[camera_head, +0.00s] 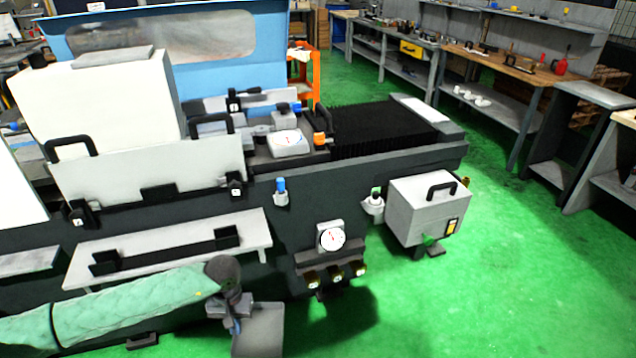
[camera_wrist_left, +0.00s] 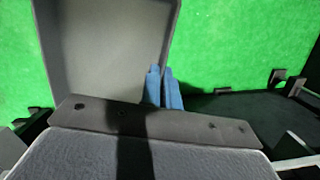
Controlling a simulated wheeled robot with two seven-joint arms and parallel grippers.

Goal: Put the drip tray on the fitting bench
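The drip tray (camera_head: 258,331) is a grey, shallow, open tray, held low at the front of the grinder in the head view. It also fills the upper left of the left wrist view (camera_wrist_left: 105,45). My left gripper (camera_head: 235,325) is at the tray's left edge. Its blue fingertips (camera_wrist_left: 163,88) are close together with the tray's side wall between them. My right gripper is not in view. A wood-topped bench (camera_head: 500,62) with tools on it stands at the back right; I cannot tell for certain that it is the fitting bench.
The dark grinder (camera_head: 290,200) fills the left and middle. A grey box with a handle (camera_head: 425,212) juts out at its right end. Other grey benches (camera_head: 594,95) stand at the far right. The green floor (camera_head: 500,270) between is clear.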

